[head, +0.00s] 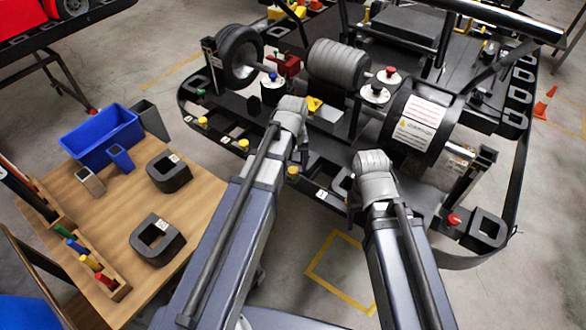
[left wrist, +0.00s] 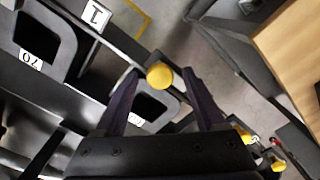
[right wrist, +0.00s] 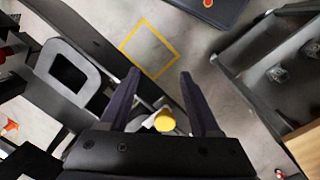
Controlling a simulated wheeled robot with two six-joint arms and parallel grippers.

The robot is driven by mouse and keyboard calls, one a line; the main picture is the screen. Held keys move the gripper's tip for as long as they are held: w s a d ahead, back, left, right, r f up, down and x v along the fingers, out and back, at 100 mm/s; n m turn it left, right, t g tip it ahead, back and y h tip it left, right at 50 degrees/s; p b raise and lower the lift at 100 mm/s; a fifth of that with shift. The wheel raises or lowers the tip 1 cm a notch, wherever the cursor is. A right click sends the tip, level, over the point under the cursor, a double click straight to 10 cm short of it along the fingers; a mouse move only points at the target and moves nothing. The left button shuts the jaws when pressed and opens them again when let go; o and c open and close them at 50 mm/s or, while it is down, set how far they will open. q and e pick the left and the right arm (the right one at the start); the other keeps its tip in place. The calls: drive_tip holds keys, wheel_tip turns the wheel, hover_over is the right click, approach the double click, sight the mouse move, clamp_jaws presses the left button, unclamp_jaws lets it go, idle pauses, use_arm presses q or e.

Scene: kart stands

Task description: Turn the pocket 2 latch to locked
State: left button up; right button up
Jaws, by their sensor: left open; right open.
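Yellow round latch knobs line the kart's near rim. One yellow knob (head: 292,172) shows just below my left gripper (head: 299,162). In the left wrist view a yellow knob (left wrist: 160,77) appears between the open fingers of my left gripper (left wrist: 162,72); contact cannot be told. A label reading 1 (left wrist: 95,15) lies up and left of it; another label (left wrist: 138,120) is partly hidden, so the knob's pocket number is unclear. My right gripper (right wrist: 160,72) is open and empty over the kart edge; a yellow knob (right wrist: 165,121) shows nearer its palm.
The kart (head: 470,258) carries a wheel (head: 240,56), a grey roll (head: 338,63) and a dark drum (head: 415,122). A wooden table (head: 115,205) at left holds a blue bin (head: 100,137) and dark square rings (head: 158,240). Floor with a yellow square (head: 340,272) is clear.

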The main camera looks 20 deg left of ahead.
use_arm(q)
clamp_jaws()
idle(0.5)
drive_tip(key=shift+m, duration=0.3)
drive_tip(key=m, duration=0.8)
drive_tip(key=shift+m, duration=0.3)
drive_tip(key=m, duration=0.8)
drive_tip(key=shift+m, duration=0.5)
